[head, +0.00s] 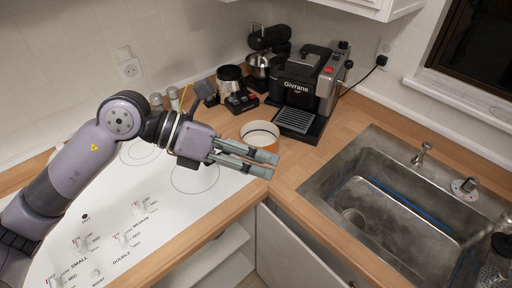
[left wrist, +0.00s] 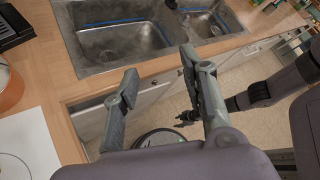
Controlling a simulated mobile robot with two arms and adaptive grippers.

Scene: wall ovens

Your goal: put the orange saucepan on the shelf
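The orange saucepan (head: 260,131), pale inside with an orange-brown outside, stands on the wooden counter beside the cooktop. Part of its side is hidden behind my left gripper (head: 273,165). In the left wrist view the saucepan (left wrist: 9,88) is cut off at the left edge. My left gripper is open and empty, in front of the saucepan; its two fingers are well apart in the left wrist view (left wrist: 160,75). My right gripper (left wrist: 184,118) shows small and dark in the left wrist view, low beside the counter. A white shelf (head: 222,247) shows in an open cabinet below the counter.
A white cooktop (head: 185,205) lies under my left arm. A coffee machine (head: 305,85) stands behind the saucepan. Small appliances and shakers line the back wall. A metal sink (head: 400,195) is at the right. Bare counter lies between saucepan and sink.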

